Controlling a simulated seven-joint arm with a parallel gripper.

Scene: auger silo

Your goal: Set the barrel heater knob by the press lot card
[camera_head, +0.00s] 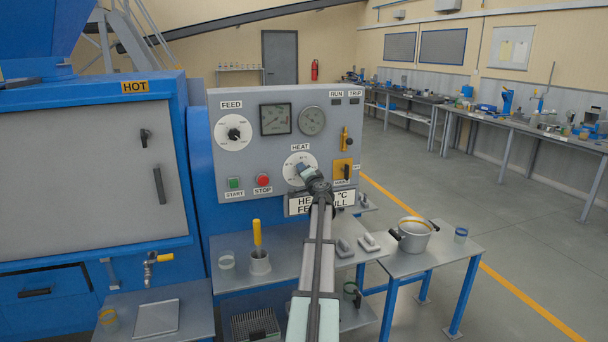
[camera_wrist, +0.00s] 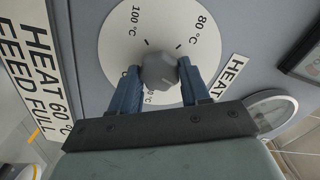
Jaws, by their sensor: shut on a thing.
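The grey heat knob (camera_wrist: 160,70) sits on a white round dial (camera_wrist: 112,50) and is between my gripper's fingertips (camera_wrist: 158,74). My gripper (camera_head: 309,174) is shut on the knob in the head view too, at the HEAT dial (camera_head: 290,162) of the grey panel. The wrist view shows 100 °C and 80 °C on the dial; other markings are partly hidden by the fingers. I cannot tell which mark the knob points to. The lot card (camera_wrist: 40,75) reads HEAT 60 °C, FEED FULL; my arm covers part of it in the head view (camera_head: 343,198).
Below, a grey bench (camera_head: 225,282) holds a yellow-handled tool (camera_head: 257,235). A pot (camera_head: 414,235) stands on a side table.

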